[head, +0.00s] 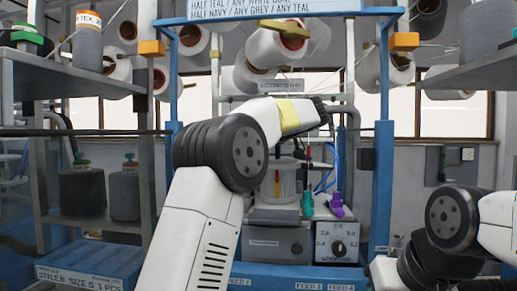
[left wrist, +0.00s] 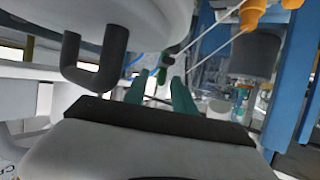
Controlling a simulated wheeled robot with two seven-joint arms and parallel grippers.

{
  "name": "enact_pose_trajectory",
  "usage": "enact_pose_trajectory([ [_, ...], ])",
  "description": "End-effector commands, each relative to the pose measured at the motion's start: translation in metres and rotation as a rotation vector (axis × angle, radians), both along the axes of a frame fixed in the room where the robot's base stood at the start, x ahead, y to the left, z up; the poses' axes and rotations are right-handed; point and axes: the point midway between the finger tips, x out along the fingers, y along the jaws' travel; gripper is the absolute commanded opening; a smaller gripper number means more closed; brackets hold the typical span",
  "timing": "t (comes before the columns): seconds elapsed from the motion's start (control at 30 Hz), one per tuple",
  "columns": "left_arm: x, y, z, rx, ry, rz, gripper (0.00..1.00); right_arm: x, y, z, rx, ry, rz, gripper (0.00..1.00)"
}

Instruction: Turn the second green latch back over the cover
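My left arm rises through the middle of the head view and its wrist hides part of the knitting machine (head: 272,215). In the left wrist view, my left gripper (left wrist: 158,86) shows two teal fingers standing apart with a gap between them. A small green piece (left wrist: 161,75) shows beyond that gap; I cannot tell whether it is a latch. No contact with it can be made out. In the head view, a teal piece (head: 307,204) and a purple piece (head: 336,205) stand at the machine's front. The cover and its latches cannot be clearly made out. My right gripper is out of view.
Blue posts (head: 384,180) flank the machine, with yarn cones (head: 292,38) above it. Shelves with cones (head: 88,45) stand at the left. A grey U-shaped handle (left wrist: 100,65) is close at the left in the left wrist view. A blue box (head: 90,268) lies lower left.

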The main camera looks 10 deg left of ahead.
Motion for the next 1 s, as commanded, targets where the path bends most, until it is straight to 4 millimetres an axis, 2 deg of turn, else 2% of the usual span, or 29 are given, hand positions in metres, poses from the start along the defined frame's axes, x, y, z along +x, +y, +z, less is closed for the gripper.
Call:
enact_pose_trajectory([
  [0.27,-0.004,-0.006,0.003,-0.001,-0.001,-0.003,0.32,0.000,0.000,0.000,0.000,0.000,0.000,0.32],
  [0.5,-0.025,-0.037,0.018,-0.002,-0.002,-0.004,0.32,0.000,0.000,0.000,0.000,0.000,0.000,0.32],
  [0.7,-0.039,-0.054,0.027,0.000,0.000,-0.001,0.32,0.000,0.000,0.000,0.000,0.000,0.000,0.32],
  [1.0,-0.043,-0.058,0.030,0.001,0.001,0.000,0.32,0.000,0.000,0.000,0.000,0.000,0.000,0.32],
])
